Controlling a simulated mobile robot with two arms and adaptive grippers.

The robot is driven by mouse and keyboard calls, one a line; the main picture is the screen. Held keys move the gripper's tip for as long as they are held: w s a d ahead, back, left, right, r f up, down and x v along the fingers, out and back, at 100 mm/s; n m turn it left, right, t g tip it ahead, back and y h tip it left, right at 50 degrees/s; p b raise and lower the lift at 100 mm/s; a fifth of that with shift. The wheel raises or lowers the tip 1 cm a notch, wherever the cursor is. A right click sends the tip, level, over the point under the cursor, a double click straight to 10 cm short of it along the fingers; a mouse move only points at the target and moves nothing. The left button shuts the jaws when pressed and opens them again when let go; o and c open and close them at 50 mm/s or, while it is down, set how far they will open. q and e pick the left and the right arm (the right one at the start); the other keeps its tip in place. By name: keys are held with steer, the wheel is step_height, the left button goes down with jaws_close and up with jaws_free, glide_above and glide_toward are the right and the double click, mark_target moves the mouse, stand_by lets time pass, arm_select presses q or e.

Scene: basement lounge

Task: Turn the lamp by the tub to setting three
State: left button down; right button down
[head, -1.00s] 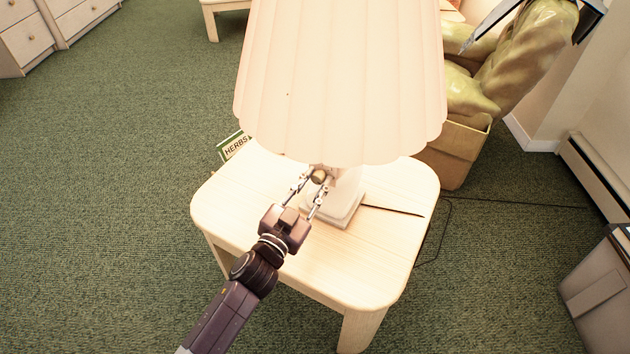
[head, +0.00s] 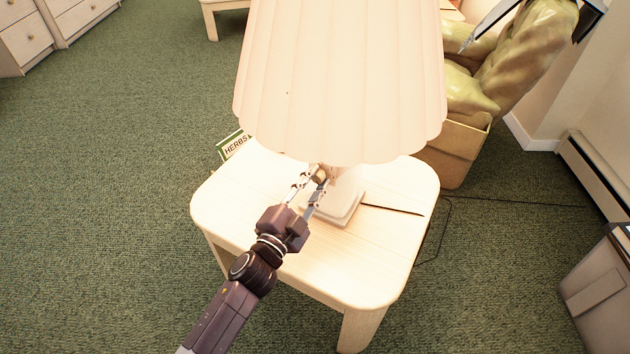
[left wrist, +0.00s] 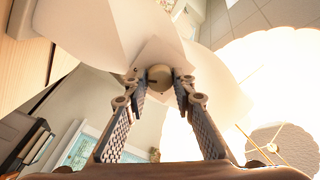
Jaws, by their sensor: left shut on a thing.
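The lamp has a large cream pleated shade (head: 340,80) and a pale base (head: 345,207) standing on a small wooden table (head: 370,265). A small round tan knob (head: 320,174) shows just under the shade's lower edge. In the left wrist view the knob (left wrist: 159,77) has a dark mark on its face. My left gripper (head: 315,182) reaches in from the lower left, with its fingertips on either side of the knob, shut on it. The fingers also show in the left wrist view (left wrist: 158,88). The setting cannot be read. My right gripper is not in view.
A green-and-white box marked HERBS (head: 234,146) is behind the table's left edge. A dark cord (head: 392,208) runs right from the lamp base. A green chair (head: 520,65) stands behind, a grey bin (head: 600,285) at right. Carpet on the left is open.

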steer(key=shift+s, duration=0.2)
arm_select(q)
steer(key=c, duration=1.8)
jaws_free()
steer(key=shift+o, duration=0.9)
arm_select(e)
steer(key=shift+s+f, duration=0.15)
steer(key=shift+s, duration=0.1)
arm_select(q)
steer(key=shift+s+a, duration=0.1)
steer(key=shift+s, duration=0.1)
steer(key=v, duration=1.1)
steer(key=shift+s, duration=0.3)
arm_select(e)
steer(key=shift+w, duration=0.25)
arm_select(q)
steer(key=shift+a, duration=0.15)
